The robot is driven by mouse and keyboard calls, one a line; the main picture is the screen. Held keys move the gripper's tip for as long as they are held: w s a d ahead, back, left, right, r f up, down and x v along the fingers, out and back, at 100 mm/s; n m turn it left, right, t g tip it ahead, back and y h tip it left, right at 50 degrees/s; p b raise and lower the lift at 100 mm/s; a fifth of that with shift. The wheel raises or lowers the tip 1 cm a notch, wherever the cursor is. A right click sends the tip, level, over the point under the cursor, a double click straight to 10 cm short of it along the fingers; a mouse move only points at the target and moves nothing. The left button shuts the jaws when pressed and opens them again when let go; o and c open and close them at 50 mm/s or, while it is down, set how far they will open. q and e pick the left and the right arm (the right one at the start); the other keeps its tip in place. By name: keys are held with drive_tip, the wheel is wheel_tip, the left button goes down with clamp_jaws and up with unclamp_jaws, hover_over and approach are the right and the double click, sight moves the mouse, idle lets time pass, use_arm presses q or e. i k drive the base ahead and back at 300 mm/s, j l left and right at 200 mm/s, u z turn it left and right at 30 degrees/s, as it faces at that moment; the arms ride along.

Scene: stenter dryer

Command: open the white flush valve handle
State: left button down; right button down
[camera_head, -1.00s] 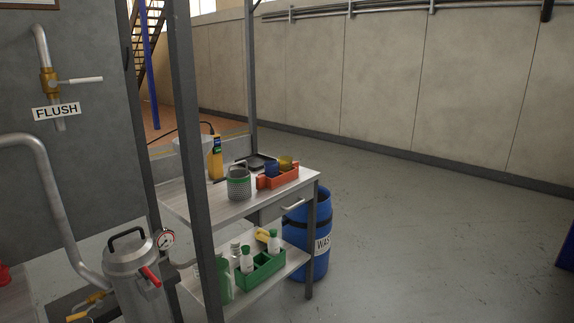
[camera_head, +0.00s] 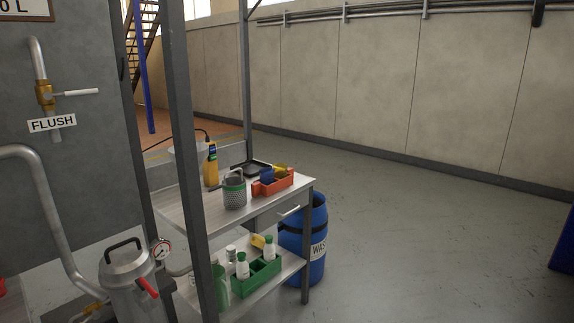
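The white flush valve handle (camera_head: 80,93) sticks out level to the right from a brass valve body (camera_head: 45,95). The valve sits on a vertical grey pipe (camera_head: 38,60) on the dark grey wall panel, at the upper left of the head view. Neither of my grippers is in view.
A grey post (camera_head: 185,170) stands right of the panel, before a two-level bench (camera_head: 225,217) with tools and bottles. A steel vessel (camera_head: 128,280) with gauge (camera_head: 161,250) is at lower left. A blue drum (camera_head: 317,270) stands beside the bench.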

sight(47, 95)
drive_tip(key=u, duration=1.3)
drive_tip(key=i+l+u, duration=0.1)
drive_tip(key=l, duration=0.2)
drive_tip(key=i+l+u, duration=0.15)
drive_tip(key=i+l, duration=0.05)
drive_tip(key=l, duration=0.1)
